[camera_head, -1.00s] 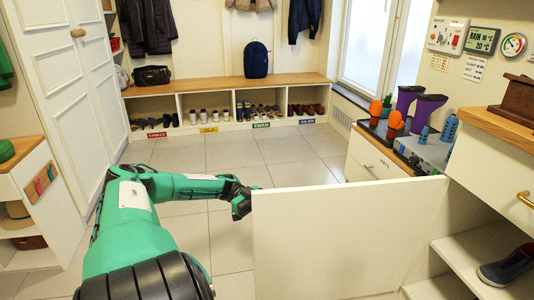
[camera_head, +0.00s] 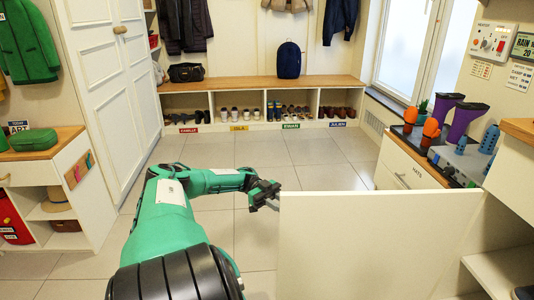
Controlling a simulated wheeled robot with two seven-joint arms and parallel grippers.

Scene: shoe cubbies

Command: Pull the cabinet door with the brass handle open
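The cabinet door (camera_head: 372,245) is a plain cream panel swung out from the cabinet on the right, standing open across the lower middle of the head view. Its brass handle is not visible; the face turned to me is bare. My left gripper (camera_head: 268,195) is just beyond and left of the door's free edge, near its upper left corner. Its fingers are small and dark, so I cannot tell whether they are open, shut or touching the door. My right gripper is out of view.
The open cabinet shelf (camera_head: 505,270) is at the lower right. A drawer unit (camera_head: 402,167) with boots on top stands behind the door. A cubby bench (camera_head: 225,85) lines the back wall. A low shelf unit (camera_head: 75,183) stands left. The tiled floor between is clear.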

